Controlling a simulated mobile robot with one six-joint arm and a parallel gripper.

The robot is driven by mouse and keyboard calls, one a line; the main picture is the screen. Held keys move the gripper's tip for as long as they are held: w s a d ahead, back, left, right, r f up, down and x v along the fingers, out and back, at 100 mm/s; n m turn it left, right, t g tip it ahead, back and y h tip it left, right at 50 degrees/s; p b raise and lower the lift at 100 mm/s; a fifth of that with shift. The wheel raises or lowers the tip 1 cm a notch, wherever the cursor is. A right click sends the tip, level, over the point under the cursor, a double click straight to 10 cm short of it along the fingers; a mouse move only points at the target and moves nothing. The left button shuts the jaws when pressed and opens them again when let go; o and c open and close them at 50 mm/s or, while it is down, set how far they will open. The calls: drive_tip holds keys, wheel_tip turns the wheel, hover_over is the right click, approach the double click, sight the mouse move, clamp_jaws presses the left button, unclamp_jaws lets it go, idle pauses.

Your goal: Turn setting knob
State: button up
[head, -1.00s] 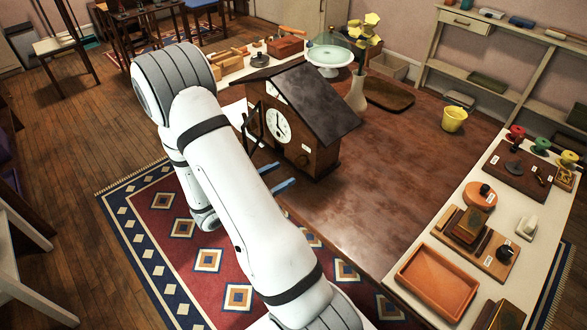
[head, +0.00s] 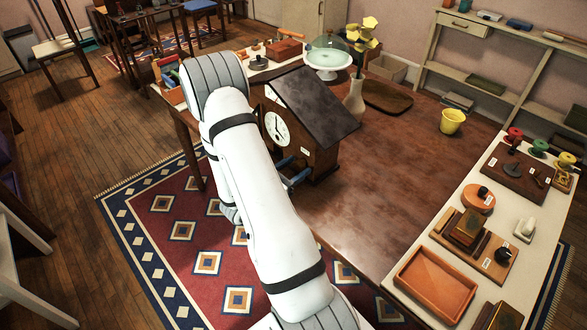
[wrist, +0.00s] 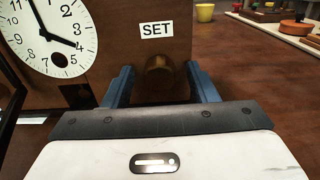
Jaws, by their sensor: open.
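The clock (head: 307,160) is a dark wooden house shape with a sloped roof, standing on the brown table. Its white dial shows in the head view and at the upper left of the wrist view (wrist: 48,35). A round brown setting knob (wrist: 160,76) sits on the clock front under a "SET" label (wrist: 157,29). My gripper (wrist: 162,82) is open, with one blue finger on each side of the knob. I cannot tell whether the fingers touch it. In the head view my arm hides part of the clock front, and the knob cannot be made out.
A vase with yellow flowers (head: 355,98) and a glass-domed stand (head: 329,60) are behind the clock. A yellow cup (head: 452,121) stands at the table's right. The tabletop (head: 370,190) right of the clock is clear. A side table with an orange tray (head: 434,284) is at right.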

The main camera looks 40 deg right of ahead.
drive_tip(key=shift+c, duration=0.3)
drive_tip(key=c, duration=0.9)
drive_tip(key=shift+a, duration=0.15)
drive_tip(key=shift+f+b, duration=0.1)
drive_tip(key=shift+b, duration=0.35)
